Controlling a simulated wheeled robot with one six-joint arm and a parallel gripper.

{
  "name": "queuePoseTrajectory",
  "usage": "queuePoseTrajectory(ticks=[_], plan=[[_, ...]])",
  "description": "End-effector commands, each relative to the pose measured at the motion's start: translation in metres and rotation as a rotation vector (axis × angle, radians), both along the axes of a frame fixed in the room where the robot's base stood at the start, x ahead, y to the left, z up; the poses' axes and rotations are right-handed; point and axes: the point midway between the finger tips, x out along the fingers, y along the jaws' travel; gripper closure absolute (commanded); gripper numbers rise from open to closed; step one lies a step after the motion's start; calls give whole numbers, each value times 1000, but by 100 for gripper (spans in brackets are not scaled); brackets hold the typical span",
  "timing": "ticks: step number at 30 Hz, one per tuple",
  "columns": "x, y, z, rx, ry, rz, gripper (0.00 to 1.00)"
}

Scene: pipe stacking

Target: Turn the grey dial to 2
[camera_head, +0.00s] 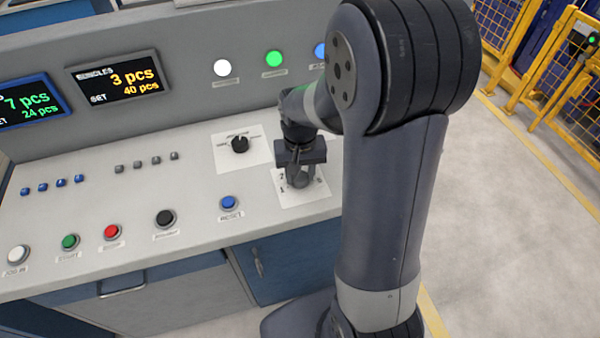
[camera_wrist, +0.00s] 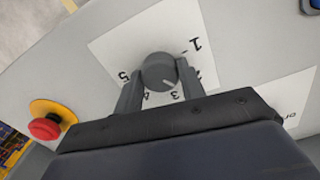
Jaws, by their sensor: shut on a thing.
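The grey dial (camera_wrist: 160,68) sits on a white plate (camera_wrist: 110,45) with printed numbers 1 to 5, seen in the wrist view. Its white pointer line slants down and right, toward the 3 or slightly to the 2 side of it. My gripper (camera_wrist: 158,76) is shut on the dial, one finger on each side. In the head view my gripper (camera_head: 299,176) is lowered onto the white plate (camera_head: 312,194) at the console's right end. It hides most of the dial and some numbers there.
A black selector knob (camera_head: 240,144) stands left of my gripper. A blue reset button (camera_head: 228,202) is in front of it. The wrist view shows a red emergency button (camera_wrist: 45,127) on a yellow base. Displays and lamps line the console's back panel.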

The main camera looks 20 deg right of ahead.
Motion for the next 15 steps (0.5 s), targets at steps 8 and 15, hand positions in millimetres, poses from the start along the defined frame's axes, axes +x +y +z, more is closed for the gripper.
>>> queuePoseTrajectory(ticks=[8,15], plan=[[0,0,0,0,-1,161,85],[1,0,1,0,-2,228,85]])
